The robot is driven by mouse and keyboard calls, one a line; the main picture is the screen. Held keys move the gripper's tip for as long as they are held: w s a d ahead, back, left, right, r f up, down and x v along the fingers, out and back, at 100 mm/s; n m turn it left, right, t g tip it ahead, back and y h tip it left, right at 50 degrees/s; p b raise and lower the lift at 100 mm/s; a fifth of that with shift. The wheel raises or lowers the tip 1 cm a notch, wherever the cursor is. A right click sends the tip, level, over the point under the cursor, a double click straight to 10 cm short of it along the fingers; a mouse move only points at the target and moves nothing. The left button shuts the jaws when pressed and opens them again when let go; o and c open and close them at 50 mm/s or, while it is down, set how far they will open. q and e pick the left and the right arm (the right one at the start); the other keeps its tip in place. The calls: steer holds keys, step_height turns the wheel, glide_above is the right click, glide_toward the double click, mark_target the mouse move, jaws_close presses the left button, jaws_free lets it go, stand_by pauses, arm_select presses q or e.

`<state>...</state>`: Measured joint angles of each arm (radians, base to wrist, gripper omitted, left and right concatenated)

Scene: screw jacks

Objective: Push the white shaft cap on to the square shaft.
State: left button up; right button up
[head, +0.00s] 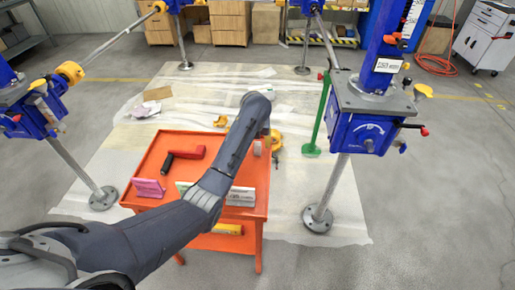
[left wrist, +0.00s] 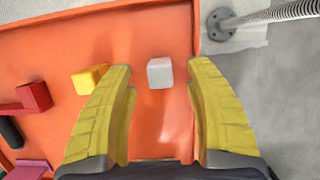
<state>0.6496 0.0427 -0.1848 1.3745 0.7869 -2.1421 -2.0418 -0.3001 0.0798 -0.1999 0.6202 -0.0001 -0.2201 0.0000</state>
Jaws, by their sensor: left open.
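The white shaft cap (left wrist: 160,73) shows in the left wrist view as a small pale block on the orange table top. It lies beyond and between the two yellow fingers of my left gripper (left wrist: 163,85), which are spread wide and touch nothing. In the head view a small pale piece (head: 257,148) near the table's right edge looks like the same cap, beside my left gripper (head: 275,140). The blue screw jack (head: 366,128) stands to the right; I cannot make out the square shaft clearly. My right gripper is not in view.
A yellow block (left wrist: 88,80) lies left of the cap. A green post (head: 318,118) stands between table and jack.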

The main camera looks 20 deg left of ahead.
mark_target(258, 147)
arm_select(q)
steer(key=shift+x, duration=2.7)
steer(key=shift+s, duration=0.15)
jaws_close()
